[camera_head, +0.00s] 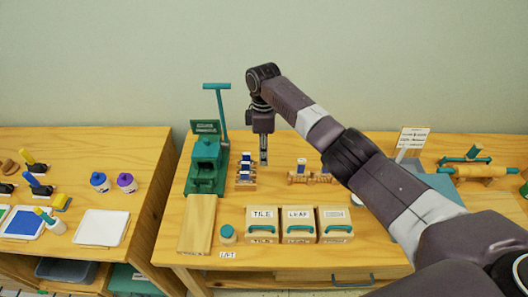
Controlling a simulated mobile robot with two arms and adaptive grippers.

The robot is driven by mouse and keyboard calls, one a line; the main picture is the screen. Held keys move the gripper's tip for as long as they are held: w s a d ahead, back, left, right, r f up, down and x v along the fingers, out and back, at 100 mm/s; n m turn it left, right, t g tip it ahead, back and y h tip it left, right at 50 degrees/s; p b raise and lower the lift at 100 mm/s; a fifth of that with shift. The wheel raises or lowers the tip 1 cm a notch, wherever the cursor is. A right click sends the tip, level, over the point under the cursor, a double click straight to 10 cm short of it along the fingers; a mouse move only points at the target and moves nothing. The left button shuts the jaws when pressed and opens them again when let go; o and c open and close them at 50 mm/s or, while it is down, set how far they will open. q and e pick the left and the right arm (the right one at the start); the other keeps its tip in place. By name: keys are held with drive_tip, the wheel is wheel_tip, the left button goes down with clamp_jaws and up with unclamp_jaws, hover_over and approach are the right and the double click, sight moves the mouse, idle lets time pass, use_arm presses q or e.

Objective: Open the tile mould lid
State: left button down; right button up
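A cream box (262,234) labelled TILE stands near the front edge of the table, with a teal handle (262,227) at its front. Its lid (263,212) carries the word TILE and looks closed. My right gripper (263,158) points down behind the box, above the back half of the table, beside a small rack of blue and white pieces (246,170). It is apart from the TILE box. Its fingers are small and dark here, so I cannot tell whether they are open or shut. My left gripper is out of view.
A similar LEAF box (299,213) and a third box (335,213) stand right of the TILE box. A round teal-topped jar (228,233) and a wooden board (197,222) are to its left. A green press (206,165) stands behind. My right arm crosses over the table's right side.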

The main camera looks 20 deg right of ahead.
drive_tip(key=shift+w+d, duration=0.1)
wheel_tip(320, 180, up, 12)
drive_tip(key=shift+w, duration=0.35)
idle(0.6)
